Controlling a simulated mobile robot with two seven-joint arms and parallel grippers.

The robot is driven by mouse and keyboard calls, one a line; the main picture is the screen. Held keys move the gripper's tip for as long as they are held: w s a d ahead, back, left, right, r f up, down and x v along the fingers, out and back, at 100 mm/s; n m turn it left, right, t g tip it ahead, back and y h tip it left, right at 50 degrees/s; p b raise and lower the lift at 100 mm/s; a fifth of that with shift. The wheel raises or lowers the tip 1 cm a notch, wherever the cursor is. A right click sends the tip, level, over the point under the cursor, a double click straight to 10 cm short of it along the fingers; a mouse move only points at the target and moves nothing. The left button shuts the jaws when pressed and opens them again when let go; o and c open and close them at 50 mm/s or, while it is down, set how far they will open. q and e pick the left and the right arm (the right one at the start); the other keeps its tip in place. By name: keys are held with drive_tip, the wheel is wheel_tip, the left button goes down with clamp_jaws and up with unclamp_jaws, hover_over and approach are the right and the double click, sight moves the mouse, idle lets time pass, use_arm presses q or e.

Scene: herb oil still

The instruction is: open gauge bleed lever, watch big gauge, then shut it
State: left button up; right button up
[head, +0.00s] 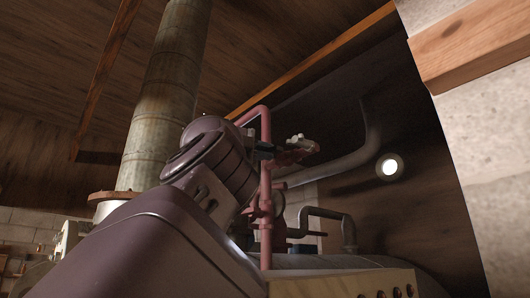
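My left arm rises from the bottom left, and its dark gripper (287,150) is beside the upper part of a pink-red pipe (265,190). The gripper is small and dim, and I cannot tell whether its fingers are apart or closed. A reddish part (303,150) shows at the fingertips, with small pale pieces above it. I cannot tell whether this is the bleed lever or whether the gripper touches it. No gauge dial can be read. My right gripper is out of view.
A thick weathered metal column (165,95) rises at left behind my arm. Grey bent pipes (335,215) stand right of the pink-red pipe. A bright round light (390,165) shows on the dark wall. A wooden beam (470,45) and pale wall close off the right.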

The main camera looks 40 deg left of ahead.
use_arm(q)
clamp_jaws()
drive_tip(key=m+g, duration=0.1)
drive_tip(key=m, duration=0.2)
drive_tip(key=shift+r+y, duration=0.1)
drive_tip(key=shift+y, duration=0.3)
drive_tip(key=m+y, duration=0.1)
drive_tip(key=m, duration=0.2)
drive_tip(key=shift+m+g+y, duration=0.3)
drive_tip(key=shift+g+y, duration=0.1)
drive_tip(key=m+y, duration=0.2)
drive_tip(key=m, duration=0.1)
drive_tip(key=shift+d, duration=0.15)
drive_tip(key=shift+r+m+y+b, duration=0.1)
drive_tip(key=shift+m+y+b, duration=0.5)
drive_tip(key=shift+m+y, duration=0.8)
drive_tip(key=shift+m, duration=0.3)
